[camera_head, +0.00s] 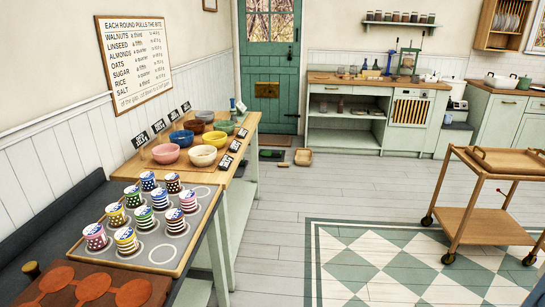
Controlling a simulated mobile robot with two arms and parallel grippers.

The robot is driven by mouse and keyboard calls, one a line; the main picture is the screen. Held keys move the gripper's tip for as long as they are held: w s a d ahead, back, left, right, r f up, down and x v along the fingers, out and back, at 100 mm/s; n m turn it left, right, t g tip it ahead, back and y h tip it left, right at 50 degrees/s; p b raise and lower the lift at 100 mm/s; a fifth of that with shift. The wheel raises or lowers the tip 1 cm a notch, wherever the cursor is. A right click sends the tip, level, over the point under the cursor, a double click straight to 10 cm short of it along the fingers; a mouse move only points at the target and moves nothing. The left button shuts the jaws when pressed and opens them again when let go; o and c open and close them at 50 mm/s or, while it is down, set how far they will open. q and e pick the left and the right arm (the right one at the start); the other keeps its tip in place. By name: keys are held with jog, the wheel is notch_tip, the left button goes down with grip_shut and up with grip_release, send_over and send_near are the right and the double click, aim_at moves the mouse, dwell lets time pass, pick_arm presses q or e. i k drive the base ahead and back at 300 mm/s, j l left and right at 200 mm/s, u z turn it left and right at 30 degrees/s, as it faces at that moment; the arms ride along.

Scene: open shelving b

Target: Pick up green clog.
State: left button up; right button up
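A small green shape that may be the green clog (266,153) sits on a dark mat or tray (281,156) on the floor. It is in front of the green door, beyond the far end of the long wooden counter. It is too small to make out its form or whether it is one clog or a pair. Neither of my grippers is in view.
A wooden counter (239,147) with bowls and a tray (185,245) of patterned cups run along the left wall. A shallow wooden box (303,157) lies near the mat. A wooden trolley (490,196) stands right. The middle floor is clear, with a checked rug (390,262).

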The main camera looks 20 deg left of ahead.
aim_at(267, 153)
jog(key=i+l, duration=0.1)
jog(key=i, duration=0.35)
jog(key=i+l, duration=0.1)
jog(key=i, duration=0.35)
jog(key=i+u, duration=0.45)
jog(key=i, duration=1.95)
jog(key=i+l, duration=0.1)
jog(key=i, duration=2.3)
